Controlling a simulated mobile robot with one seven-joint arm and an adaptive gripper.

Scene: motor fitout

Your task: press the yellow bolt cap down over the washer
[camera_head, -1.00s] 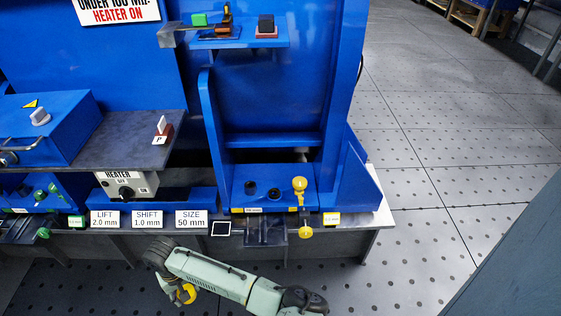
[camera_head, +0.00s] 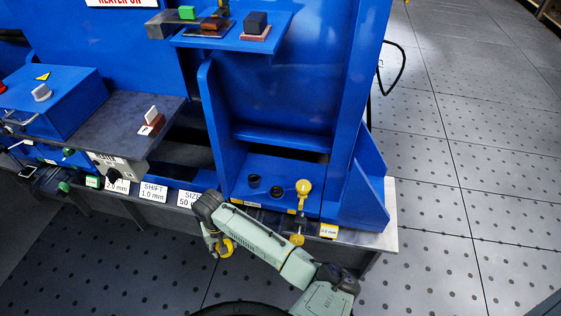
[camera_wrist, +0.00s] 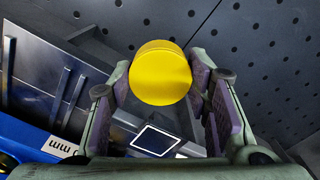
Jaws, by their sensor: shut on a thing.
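A yellow bolt cap (camera_wrist: 160,75) sits between the two fingers of my gripper (camera_wrist: 162,85) in the wrist view, its round face toward the camera. My gripper is shut on it. In the head view, my gripper (camera_head: 222,246) and the yellow cap (camera_head: 227,249) hang in front of the bench's front edge, below and left of the blue fixture. The cap is clear of the bench. Two dark round fittings (camera_head: 254,180) show on the fixture's blue base. I cannot make out a washer on them at this size.
A yellow-knobbed part (camera_head: 303,187) stands on the blue base (camera_head: 240,190), with another yellow piece (camera_head: 297,239) below it at the bench edge. A grey shelf (camera_head: 115,130) with a red-and-white switch (camera_head: 152,122) is at left. Perforated floor (camera_head: 440,200) is open at right.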

